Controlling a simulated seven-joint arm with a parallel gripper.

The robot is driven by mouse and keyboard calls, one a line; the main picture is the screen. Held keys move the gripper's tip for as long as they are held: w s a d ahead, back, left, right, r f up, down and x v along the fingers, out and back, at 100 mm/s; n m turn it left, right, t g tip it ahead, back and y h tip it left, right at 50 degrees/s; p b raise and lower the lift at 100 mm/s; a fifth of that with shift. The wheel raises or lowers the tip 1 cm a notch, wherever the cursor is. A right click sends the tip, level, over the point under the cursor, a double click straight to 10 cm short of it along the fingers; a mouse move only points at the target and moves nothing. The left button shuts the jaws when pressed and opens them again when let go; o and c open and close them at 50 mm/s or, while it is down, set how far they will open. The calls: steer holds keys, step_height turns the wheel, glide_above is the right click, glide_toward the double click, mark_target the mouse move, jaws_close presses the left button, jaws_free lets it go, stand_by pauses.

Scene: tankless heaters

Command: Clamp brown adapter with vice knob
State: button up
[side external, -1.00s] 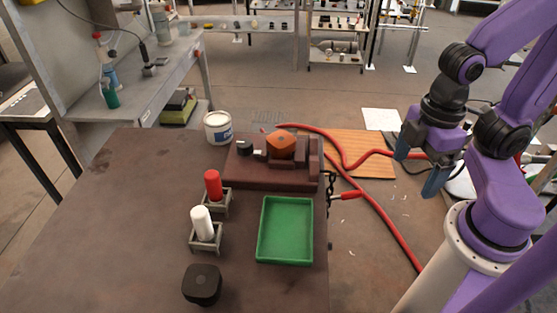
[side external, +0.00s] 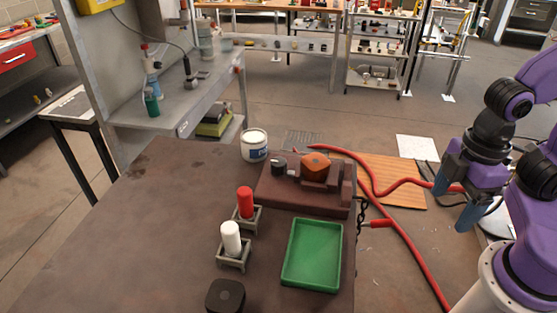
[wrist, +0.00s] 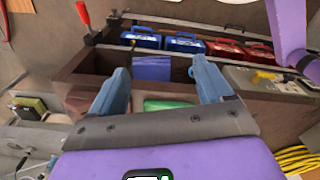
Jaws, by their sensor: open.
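The brown-orange adapter (side external: 316,164) sits in a dark red-brown vice (side external: 300,196) at the back right of the table. The black vice knob (side external: 278,163) is on the left side of the vice. Whether the jaws touch the adapter is too small to tell. My gripper (side external: 455,203) is open and empty, to the right of the table and well apart from the vice. Its two blue fingers are also spread apart in the wrist view (wrist: 161,72). Neither the adapter nor the vice can be made out there.
A green tray (side external: 312,255), red bottle (side external: 245,202), white bottle (side external: 231,238), black puck (side external: 225,296) and white tub (side external: 254,146) stand on the table (side external: 150,220). A red hose (side external: 400,230) runs beside its right edge. The wrist view shows blue (wrist: 183,43) and red (wrist: 225,48) cases.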

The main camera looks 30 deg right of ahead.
steer(key=shift+w+a+r, duration=0.1)
steer(key=shift+w+a, duration=0.15)
steer(key=c, duration=0.4)
steer(key=shift+o, duration=0.2)
step_height(320, 180, up, 10)
steer(key=n, duration=0.5)
glide_above(280, 161)
step_height(280, 161, down, 17)
steer(key=c, duration=0.8)
